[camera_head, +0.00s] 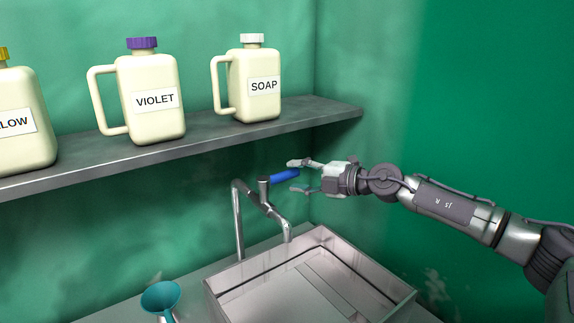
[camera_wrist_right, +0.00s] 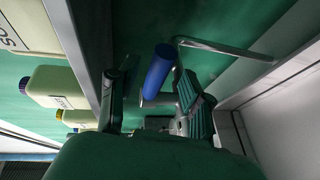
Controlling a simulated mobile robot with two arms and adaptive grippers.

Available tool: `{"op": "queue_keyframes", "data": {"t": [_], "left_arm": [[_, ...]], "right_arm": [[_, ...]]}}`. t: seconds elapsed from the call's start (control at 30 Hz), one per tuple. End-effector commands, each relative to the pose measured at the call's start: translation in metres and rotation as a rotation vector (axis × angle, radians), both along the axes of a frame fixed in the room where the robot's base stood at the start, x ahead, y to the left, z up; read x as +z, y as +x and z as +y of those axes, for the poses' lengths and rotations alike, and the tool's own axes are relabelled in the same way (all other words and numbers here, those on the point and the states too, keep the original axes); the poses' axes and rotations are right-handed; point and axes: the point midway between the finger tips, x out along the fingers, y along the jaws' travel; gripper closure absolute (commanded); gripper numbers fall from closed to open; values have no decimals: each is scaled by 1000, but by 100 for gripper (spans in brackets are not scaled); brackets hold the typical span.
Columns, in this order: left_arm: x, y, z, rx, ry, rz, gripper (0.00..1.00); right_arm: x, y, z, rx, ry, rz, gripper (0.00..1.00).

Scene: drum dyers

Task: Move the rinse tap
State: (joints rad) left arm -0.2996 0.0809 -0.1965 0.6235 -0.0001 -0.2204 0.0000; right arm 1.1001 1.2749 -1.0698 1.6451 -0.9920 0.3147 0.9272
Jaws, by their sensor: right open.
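The rinse tap (camera_head: 240,215) is a grey metal faucet that rises behind the sink, with its spout bent down over the basin. Its blue lever handle (camera_head: 284,175) points right, toward my right gripper. My right gripper (camera_head: 293,176) is open, with one finger above the blue handle and the other below it in the head view. In the right wrist view the blue handle (camera_wrist_right: 157,72) shows between the two fingers. I cannot tell whether either finger touches it. My left gripper is not in view.
A metal sink (camera_head: 225,292) lies below the tap. A teal funnel (camera_head: 160,296) stands left of it. A grey shelf (camera_head: 200,137) above holds jugs labelled VIOLET (camera_head: 160,115) and SOAP (camera_head: 262,100), and a yellow-capped jug (camera_head: 25,145). The shelf edge is close above my right gripper.

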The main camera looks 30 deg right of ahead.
Motion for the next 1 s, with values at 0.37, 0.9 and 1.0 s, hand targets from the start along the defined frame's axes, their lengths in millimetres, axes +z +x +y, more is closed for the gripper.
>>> {"op": "queue_keyframes", "data": {"t": [0.37, 0.9, 1.0], "left_arm": [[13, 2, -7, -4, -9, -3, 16], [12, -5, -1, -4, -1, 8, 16], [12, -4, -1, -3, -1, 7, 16]], "right_arm": [[-6, 29, 18, 0, -1, -1, 50], [-7, 29, 17, -1, -1, -1, 100], [-7, 29, 17, -1, -1, -1, 100]]}}
